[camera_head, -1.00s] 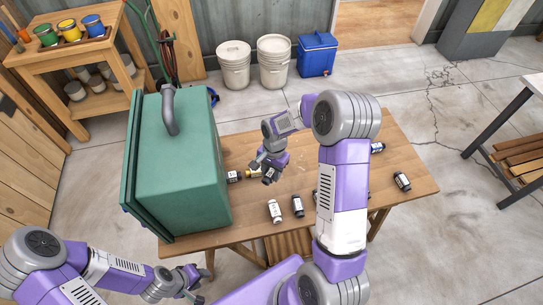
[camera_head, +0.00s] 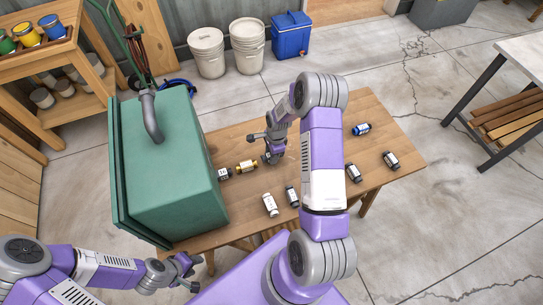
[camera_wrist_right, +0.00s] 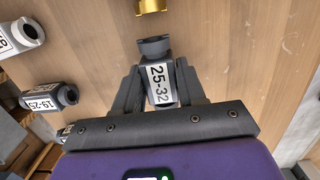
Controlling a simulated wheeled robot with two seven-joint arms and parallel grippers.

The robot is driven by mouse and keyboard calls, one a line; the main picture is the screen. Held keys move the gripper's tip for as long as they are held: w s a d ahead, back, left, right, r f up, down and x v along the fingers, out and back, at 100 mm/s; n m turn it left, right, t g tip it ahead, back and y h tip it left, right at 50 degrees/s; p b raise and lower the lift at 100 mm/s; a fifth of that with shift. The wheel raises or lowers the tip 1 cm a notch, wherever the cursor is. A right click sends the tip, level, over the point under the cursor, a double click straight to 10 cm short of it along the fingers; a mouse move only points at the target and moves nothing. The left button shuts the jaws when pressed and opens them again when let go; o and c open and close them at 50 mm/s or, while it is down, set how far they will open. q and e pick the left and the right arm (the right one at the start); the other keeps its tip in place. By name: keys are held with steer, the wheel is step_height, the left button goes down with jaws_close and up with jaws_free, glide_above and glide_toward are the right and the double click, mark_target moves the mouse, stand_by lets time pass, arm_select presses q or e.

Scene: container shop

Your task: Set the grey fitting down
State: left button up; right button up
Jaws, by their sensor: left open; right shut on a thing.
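The grey fitting (camera_wrist_right: 158,75), with a white label reading 25-32, is between the two fingers of my right gripper in the right wrist view. My right gripper (camera_head: 272,158) is shut on it and points down over the middle of the wooden table (camera_head: 240,137) in the head view, where the fitting is mostly hidden. I cannot tell whether the fitting touches the tabletop. My left gripper (camera_head: 186,272) is open and empty at the lower left, in front of the table.
A gold fitting (camera_head: 247,166) lies just left of my right gripper. A green case (camera_head: 170,165) fills the table's left end. Light (camera_head: 270,205), dark (camera_head: 391,160) and blue (camera_head: 361,129) fittings lie about. The table's far right corner is clear.

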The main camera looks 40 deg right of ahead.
steer(key=shift+w+f, duration=0.1)
steer(key=shift+f, duration=0.7)
steer(key=shift+f, duration=0.1)
steer(key=o, duration=1.2)
steer(key=shift+c, duration=0.2)
steer(key=shift+d+r, duration=0.1)
steer(key=shift+r, duration=0.4)
step_height(320, 180, up, 11)
steer(key=d, duration=0.1)
steer(key=shift+s+p, duration=0.25)
steer(key=shift+p, duration=0.15)
steer(key=shift+d+r, duration=0.1)
